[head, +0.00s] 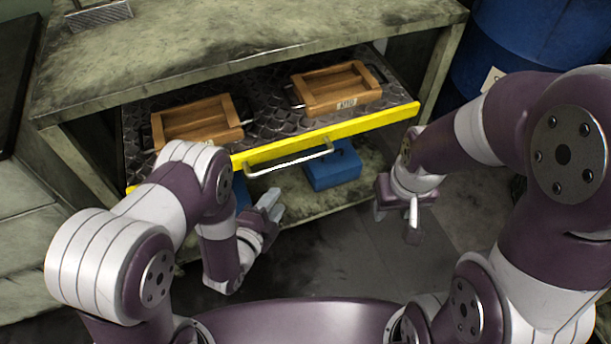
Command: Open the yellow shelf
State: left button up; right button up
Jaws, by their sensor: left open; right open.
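The yellow shelf (375,122) is a drawer with a yellow front edge and a dark diamond-plate bottom, and it sticks out from under the worn workbench. Its silver bar handle (290,161) is on the middle of the yellow front. My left gripper (272,203) is open and empty, below and in front of the handle, apart from it. My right gripper (411,222) is open and empty, to the right of the handle and below the right end of the yellow front. My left arm hides the left part of the front.
Two wooden trays with handles, one left (197,141) and one right (336,110), lie on the shelf. A blue box (332,173) sits on the lower level, with another blue thing partly hidden. A blue barrel (535,35) stands right. Floor between my grippers is clear.

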aim_at(296, 160)
pick_arm(q)
jog(key=shift+m+t, duration=0.5)
jog(key=shift+m, duration=0.3)
jog(key=r+b+x, duration=0.1)
jog(key=x, duration=0.3)
jog(key=b+x, duration=0.1)
jog(key=x, duration=0.3)
jog(key=r+b+x, duration=0.1)
jog(key=x, duration=0.3)
jog(key=shift+w+d+r, duration=0.2)
jog(key=shift+w+r, duration=0.05)
jog(key=shift+w, duration=0.4)
grip_shut()
